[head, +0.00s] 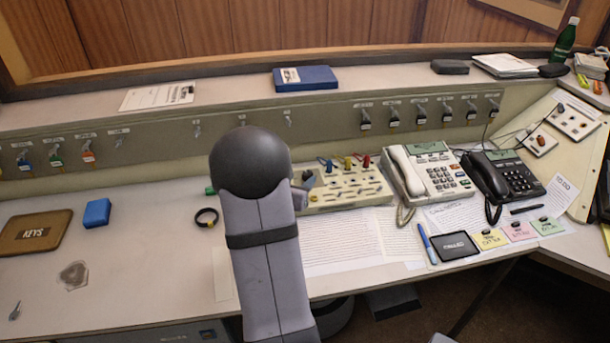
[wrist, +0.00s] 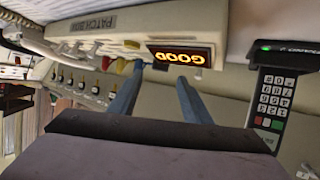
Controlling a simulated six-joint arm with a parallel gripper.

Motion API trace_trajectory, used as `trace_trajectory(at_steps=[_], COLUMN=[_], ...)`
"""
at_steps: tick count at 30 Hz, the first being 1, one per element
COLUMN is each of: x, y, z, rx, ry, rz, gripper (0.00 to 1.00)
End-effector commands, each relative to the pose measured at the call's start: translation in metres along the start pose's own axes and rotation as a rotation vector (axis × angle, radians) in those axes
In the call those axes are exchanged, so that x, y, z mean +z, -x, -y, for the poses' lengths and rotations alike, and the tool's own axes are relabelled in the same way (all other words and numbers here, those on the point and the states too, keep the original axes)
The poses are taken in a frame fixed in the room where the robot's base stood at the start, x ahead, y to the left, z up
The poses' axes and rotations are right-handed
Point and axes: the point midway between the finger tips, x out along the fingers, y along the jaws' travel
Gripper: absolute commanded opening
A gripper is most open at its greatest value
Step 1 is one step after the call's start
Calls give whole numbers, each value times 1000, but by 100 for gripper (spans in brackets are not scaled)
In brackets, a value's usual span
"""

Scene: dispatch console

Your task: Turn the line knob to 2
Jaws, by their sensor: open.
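The cream patch box (head: 345,197) stands on the desk right of my arm, with several coloured plugs or knobs along its back. A dark round part at its left end (head: 308,177) may be the line knob; its label and setting are too small to read. In the wrist view the patch box (wrist: 150,22) appears upside down, with a lit display reading GOOD (wrist: 181,56). My gripper (wrist: 160,72) is open there, its two blue fingers apart near the display, with nothing seen between them.
A cream telephone (head: 432,178) and a black telephone (head: 508,178) stand right of the box. Papers (head: 335,243) cover the desk in front.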

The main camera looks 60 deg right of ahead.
Motion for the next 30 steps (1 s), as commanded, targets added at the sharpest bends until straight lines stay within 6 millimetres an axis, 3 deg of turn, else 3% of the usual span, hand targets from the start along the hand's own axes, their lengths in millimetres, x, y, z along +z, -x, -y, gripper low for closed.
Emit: trace_trajectory(at_steps=[12,24,29,30], x=[0,0,0,0], y=[-48,-54,-54,-54], z=[0,0,0,0], rx=[0,-1,-1,-1], ry=[0,0,0,0], rz=[0,0,0,0], gripper=[44,44,6,3])
